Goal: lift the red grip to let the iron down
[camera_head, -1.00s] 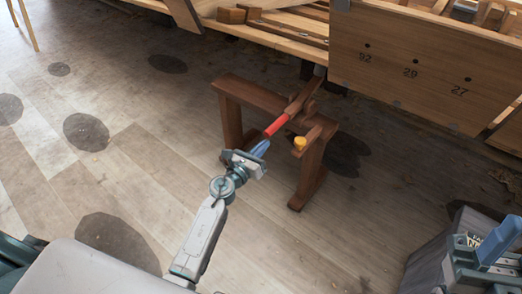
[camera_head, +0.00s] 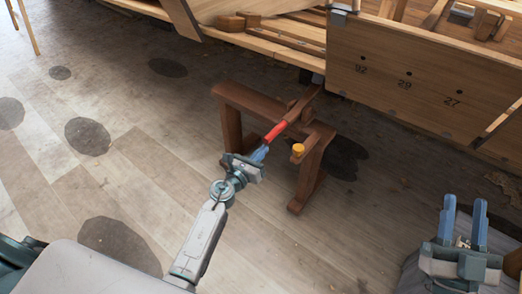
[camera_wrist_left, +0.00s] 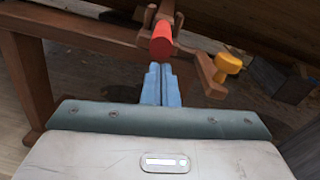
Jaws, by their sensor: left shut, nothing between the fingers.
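The red grip (camera_head: 276,131) is the end of a wooden lever on a brown wooden trestle (camera_head: 262,100). It slopes down toward my left gripper. My left gripper (camera_head: 260,153) is shut and empty, its blue fingertips close to the grip's free end. In the left wrist view the round end of the red grip (camera_wrist_left: 162,42) is just above the shut fingertips (camera_wrist_left: 160,68); I cannot tell whether they touch. My right gripper (camera_head: 464,218) is open at the lower right, far from the trestle. I cannot make out the iron.
A yellow knob (camera_head: 298,149) sticks up on the trestle, right of the grip; it also shows in the left wrist view (camera_wrist_left: 229,64). A plank hull with numbers (camera_head: 420,75) stands behind. The floor left of the trestle is open, with dark round patches.

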